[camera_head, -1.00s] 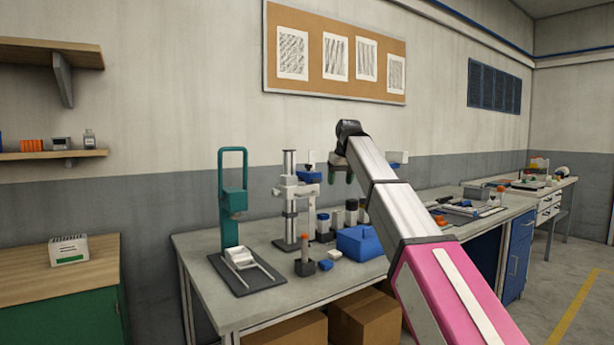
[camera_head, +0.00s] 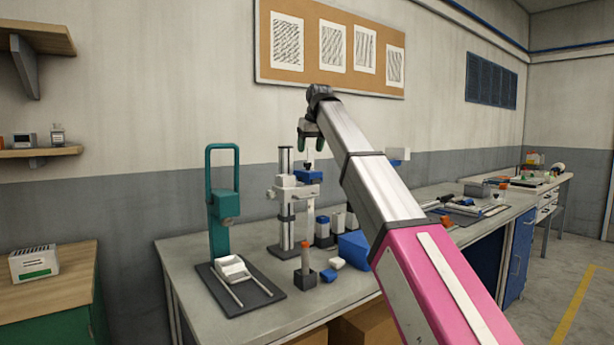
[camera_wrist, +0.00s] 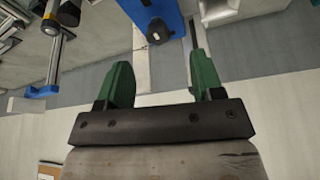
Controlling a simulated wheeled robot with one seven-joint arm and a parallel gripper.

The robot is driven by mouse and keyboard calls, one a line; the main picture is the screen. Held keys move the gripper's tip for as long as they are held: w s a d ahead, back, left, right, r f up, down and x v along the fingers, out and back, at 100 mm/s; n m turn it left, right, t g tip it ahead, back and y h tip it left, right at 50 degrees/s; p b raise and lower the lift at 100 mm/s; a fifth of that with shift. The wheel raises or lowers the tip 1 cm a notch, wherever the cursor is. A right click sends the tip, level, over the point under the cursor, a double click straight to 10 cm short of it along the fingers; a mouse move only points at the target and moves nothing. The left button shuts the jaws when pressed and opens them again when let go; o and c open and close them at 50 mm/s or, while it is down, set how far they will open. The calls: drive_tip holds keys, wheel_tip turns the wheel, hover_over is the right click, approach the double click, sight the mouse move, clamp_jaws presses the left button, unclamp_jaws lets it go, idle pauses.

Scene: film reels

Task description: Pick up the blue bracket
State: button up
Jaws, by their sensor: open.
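I cannot tell for sure which blue thing is the bracket. A small blue piece (camera_head: 328,275) lies on the bench near its front edge, beside a small white block. Another blue part (camera_head: 308,177) sits on the grey column stand. A blue body (camera_wrist: 155,18) with a round dark knob shows beyond the fingertips, cut by the top edge.
A teal press (camera_head: 222,205) stands at the left of the bench (camera_head: 190,270). The column stand (camera_head: 287,210), a dark holder with an orange-topped post (camera_head: 305,270), and a blue bin (camera_head: 353,250) crowd the middle. The wall (camera_head: 120,140) is close behind.

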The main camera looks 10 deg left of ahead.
sight(308, 176)
drive_tip(key=shift+x, duration=3.05)
drive_tip(key=shift+d, duration=0.15)
clamp_jaws()
